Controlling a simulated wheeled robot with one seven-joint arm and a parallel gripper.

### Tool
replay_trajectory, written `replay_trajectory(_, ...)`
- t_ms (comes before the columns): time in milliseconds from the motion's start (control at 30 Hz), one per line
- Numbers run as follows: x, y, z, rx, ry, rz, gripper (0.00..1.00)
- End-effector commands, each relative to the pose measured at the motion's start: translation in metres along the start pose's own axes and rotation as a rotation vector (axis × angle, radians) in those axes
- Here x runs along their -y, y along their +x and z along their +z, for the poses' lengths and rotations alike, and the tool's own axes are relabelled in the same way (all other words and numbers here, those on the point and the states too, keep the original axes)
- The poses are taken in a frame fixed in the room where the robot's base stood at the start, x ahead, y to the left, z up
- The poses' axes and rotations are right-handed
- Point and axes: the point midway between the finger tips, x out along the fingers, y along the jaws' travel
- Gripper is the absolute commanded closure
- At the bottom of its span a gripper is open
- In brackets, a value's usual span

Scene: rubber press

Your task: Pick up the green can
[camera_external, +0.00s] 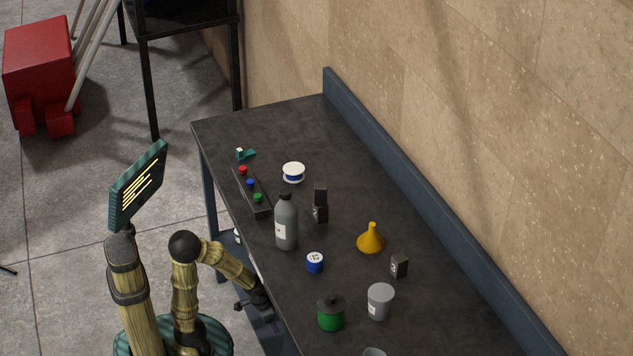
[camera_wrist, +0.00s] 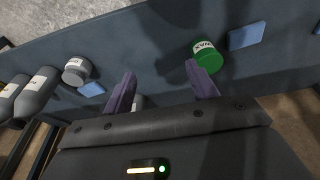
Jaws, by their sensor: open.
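In the external view a green can (camera_external: 331,318) with a dark knobbed lid stands on the dark table (camera_external: 400,200). I cannot tell if the two cans are the same. My gripper (camera_external: 262,300) is at the table's left edge there, partly hidden.
The tabletop also holds a grey bottle (camera_external: 286,225), a grey jar (camera_external: 380,302), a yellow funnel (camera_external: 371,239) and a blue can (camera_external: 315,263). In the wrist view, a grey jar (camera_wrist: 77,71), grey bottles (camera_wrist: 36,93) and a blue block (camera_wrist: 247,35) lie around.

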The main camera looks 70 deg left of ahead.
Motion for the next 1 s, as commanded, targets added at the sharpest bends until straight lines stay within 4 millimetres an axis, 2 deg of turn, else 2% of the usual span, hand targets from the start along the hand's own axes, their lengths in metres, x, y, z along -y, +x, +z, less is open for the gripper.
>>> replay_trajectory(300,0.0,0.0,0.0,0.0,-0.001,0.0,0.42)
replay_trajectory(333,0.0,0.0,0.0,0.0,-0.001,0.0,0.4)
replay_trajectory(500,0.0,0.0,0.0,0.0,-0.001,0.0,0.07)
replay_trajectory(767,0.0,0.0,0.0,0.001,0.003,0.0,0.07)
replay_trajectory(867,-0.011,0.004,0.002,0.015,0.072,0.007,0.07)
replay_trajectory(967,-0.039,0.014,0.009,0.05,0.261,0.027,0.07)
replay_trajectory(1000,-0.055,0.019,0.015,0.07,0.372,0.04,0.07)
